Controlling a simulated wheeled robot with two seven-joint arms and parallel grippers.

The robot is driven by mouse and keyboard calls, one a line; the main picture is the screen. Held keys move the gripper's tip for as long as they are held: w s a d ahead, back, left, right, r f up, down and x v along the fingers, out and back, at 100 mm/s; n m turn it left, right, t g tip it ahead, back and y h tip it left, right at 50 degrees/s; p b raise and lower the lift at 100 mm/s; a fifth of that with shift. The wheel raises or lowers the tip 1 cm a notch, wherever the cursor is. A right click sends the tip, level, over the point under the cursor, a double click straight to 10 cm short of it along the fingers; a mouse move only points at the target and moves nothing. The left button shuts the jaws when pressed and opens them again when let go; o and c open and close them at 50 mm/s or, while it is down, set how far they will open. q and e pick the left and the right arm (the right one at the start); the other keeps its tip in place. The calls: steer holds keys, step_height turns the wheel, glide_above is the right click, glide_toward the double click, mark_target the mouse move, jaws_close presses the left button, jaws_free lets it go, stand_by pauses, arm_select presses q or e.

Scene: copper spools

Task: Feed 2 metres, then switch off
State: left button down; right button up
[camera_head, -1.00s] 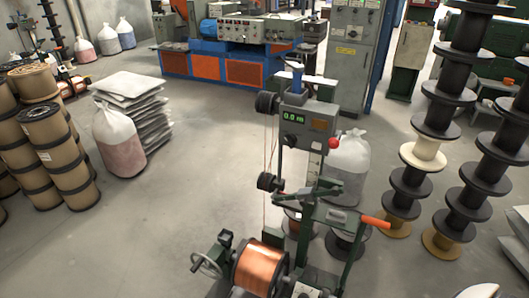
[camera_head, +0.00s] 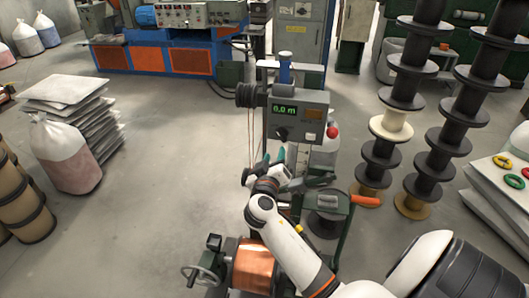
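The wire-measuring machine (camera_head: 306,105) stands in the middle, and its green display (camera_head: 285,108) reads 0.0 m. A dark knob (camera_head: 281,134) is under the display, and a red button (camera_head: 332,131) sticks out at its right side. A blue part (camera_head: 285,67) stands on top. A copper spool (camera_head: 252,265) sits low in the stand, with a hand wheel (camera_head: 202,275) to its left. My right gripper (camera_head: 273,157) is below the display, in front of the machine's post; its teal fingertips look apart, with nothing visible between them. My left gripper is out of view.
An orange-ended handle (camera_head: 365,201) juts out right of the machine. Stacks of dark reels (camera_head: 395,100) stand behind it to the right. White sacks and piled bags (camera_head: 65,155) are at left. The floor between the bags and the machine is clear.

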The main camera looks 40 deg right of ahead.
mark_target(281, 136)
steer(key=shift+w+d+r, duration=0.25)
steer(key=shift+w+d, duration=0.1)
steer(key=shift+d, duration=0.3)
steer(key=shift+w+d+r, duration=0.2)
steer(key=shift+w+d, duration=0.15)
steer(key=shift+d, duration=0.25)
steer(key=shift+x, duration=0.95)
steer(key=shift+b+x, duration=0.75)
steer(key=shift+x, duration=1.25)
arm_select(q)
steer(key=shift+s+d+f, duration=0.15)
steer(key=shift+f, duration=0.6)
arm_select(e)
steer(key=shift+r, duration=0.1)
steer(key=shift+r, duration=0.1)
